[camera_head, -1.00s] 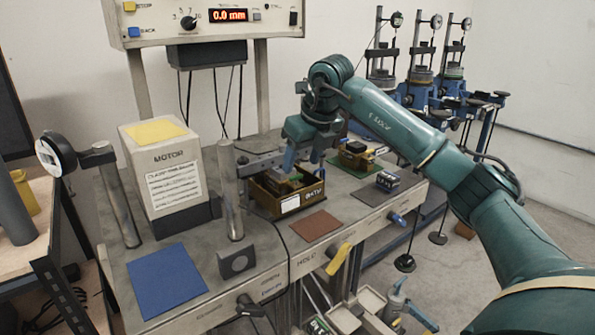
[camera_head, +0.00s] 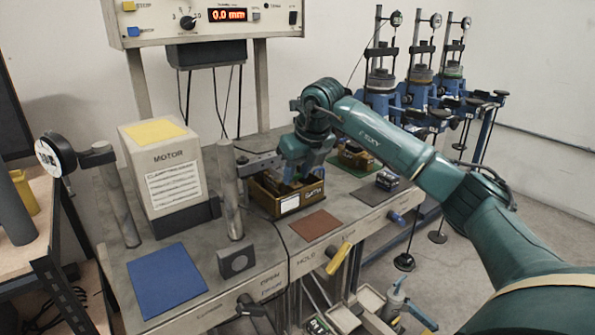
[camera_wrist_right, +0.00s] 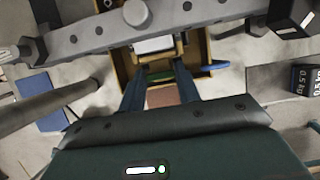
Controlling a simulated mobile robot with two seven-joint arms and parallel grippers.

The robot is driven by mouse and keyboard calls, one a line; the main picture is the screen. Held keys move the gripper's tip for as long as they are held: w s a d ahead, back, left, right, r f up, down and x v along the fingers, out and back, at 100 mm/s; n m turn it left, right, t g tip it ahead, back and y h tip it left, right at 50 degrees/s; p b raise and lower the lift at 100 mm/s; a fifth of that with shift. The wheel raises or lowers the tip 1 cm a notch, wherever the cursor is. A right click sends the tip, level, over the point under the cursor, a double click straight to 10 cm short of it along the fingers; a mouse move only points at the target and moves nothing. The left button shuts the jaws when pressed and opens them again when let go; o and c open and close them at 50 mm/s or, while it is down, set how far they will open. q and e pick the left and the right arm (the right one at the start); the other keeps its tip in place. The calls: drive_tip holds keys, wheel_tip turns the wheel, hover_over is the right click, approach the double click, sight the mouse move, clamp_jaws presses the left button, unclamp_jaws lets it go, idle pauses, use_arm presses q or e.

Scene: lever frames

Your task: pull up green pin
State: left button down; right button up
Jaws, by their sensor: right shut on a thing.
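The right gripper (camera_head: 294,180) reaches down into an open ochre box (camera_head: 266,201) on the bench, below a grey bar. In the right wrist view its two dark fingers (camera_wrist_right: 159,78) stand apart with a short green piece (camera_wrist_right: 157,75) across between them; I take it to be the green pin. The gripper is shut on this piece, inside the box (camera_wrist_right: 122,68). The fingers and box wall hide the pin in the head view, and its lower part cannot be seen. The left gripper is not in view.
A grey post (camera_head: 230,190) and the motor block (camera_head: 165,165) stand left of the box. A brown mat (camera_head: 315,224) lies in front of it. A dark weight (camera_head: 387,180) sits on a grey mat to the right. A blue mat (camera_head: 167,280) lies bare at front left.

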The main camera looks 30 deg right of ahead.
clamp_jaws()
drive_tip(key=shift+r+p, duration=0.8)
drive_tip(key=shift+r, duration=0.1)
drive_tip(key=shift+w, duration=0.1)
drive_tip(key=shift+o, duration=2.4)
unclamp_jaws()
drive_tip(key=shift+o, duration=0.7)
drive_tip(key=v, duration=1.3)
drive_tip(key=shift+b, duration=0.35)
